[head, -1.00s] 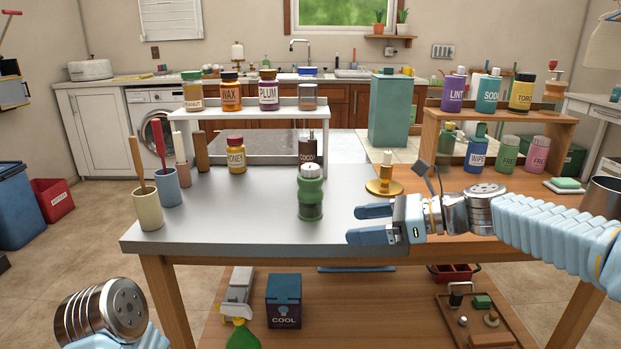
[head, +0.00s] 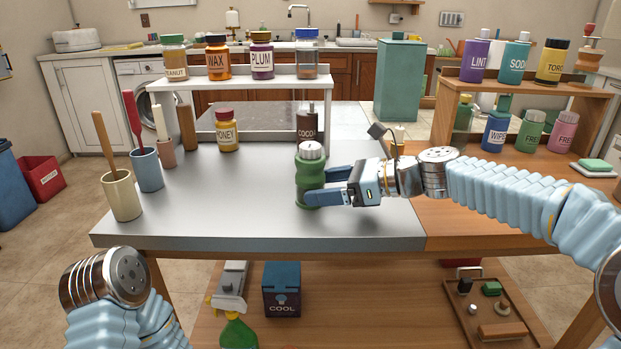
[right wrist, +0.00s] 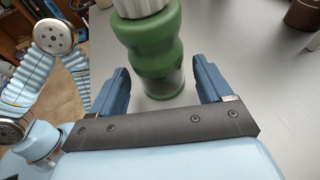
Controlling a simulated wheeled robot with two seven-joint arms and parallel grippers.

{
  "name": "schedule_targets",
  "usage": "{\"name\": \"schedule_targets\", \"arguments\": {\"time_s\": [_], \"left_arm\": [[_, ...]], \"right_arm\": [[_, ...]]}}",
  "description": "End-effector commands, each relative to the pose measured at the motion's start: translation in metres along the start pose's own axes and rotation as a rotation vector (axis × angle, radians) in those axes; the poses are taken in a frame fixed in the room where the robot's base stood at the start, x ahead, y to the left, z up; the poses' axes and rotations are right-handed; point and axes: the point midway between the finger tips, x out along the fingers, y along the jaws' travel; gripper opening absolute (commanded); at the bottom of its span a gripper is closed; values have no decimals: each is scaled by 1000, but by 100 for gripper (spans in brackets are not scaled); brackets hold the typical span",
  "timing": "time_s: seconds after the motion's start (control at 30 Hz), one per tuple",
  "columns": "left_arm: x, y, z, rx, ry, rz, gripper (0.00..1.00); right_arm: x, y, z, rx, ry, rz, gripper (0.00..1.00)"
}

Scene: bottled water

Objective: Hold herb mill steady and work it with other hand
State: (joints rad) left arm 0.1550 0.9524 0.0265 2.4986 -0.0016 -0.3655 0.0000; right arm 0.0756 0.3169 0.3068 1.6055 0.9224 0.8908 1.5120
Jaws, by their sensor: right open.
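The herb mill (head: 310,176), green and waisted with a ribbed pale cap, stands upright on the grey worktop (head: 240,215). My right gripper (head: 326,186) comes in from the right, low and level, with its blue fingers at the mill's lower body. In the right wrist view the mill (right wrist: 150,45) stands between the tips of the open right gripper (right wrist: 160,78), with a gap at each finger. My left arm shows at the lower left, well away from the mill; its gripper fingers are not visible.
The brown cocoa jar (head: 308,124) and the honey jar (head: 227,132) stand behind the mill. Cups with utensils (head: 122,197) stand at the worktop's left end. A white riser (head: 240,82) and a wooden shelf (head: 535,88) hold more bottles. The front left worktop is clear.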

Motion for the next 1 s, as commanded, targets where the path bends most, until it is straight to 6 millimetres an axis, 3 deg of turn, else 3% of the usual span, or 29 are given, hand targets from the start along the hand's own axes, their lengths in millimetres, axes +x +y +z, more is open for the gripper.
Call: {"name": "schedule_targets", "arguments": {"time_s": [0.2,0.53,0.77,1.0], "left_arm": [[-5,3,1,2,-2,2,95],[-5,3,1,2,-2,2,95],[-5,3,1,2,-2,2,95],[-5,3,1,2,-2,2,95]], "right_arm": [[18,0,1,-1,0,1,79],[22,0,0,-1,0,-1,79],[21,0,0,-1,1,-1,48],[21,0,0,-1,1,-1,47]]}}
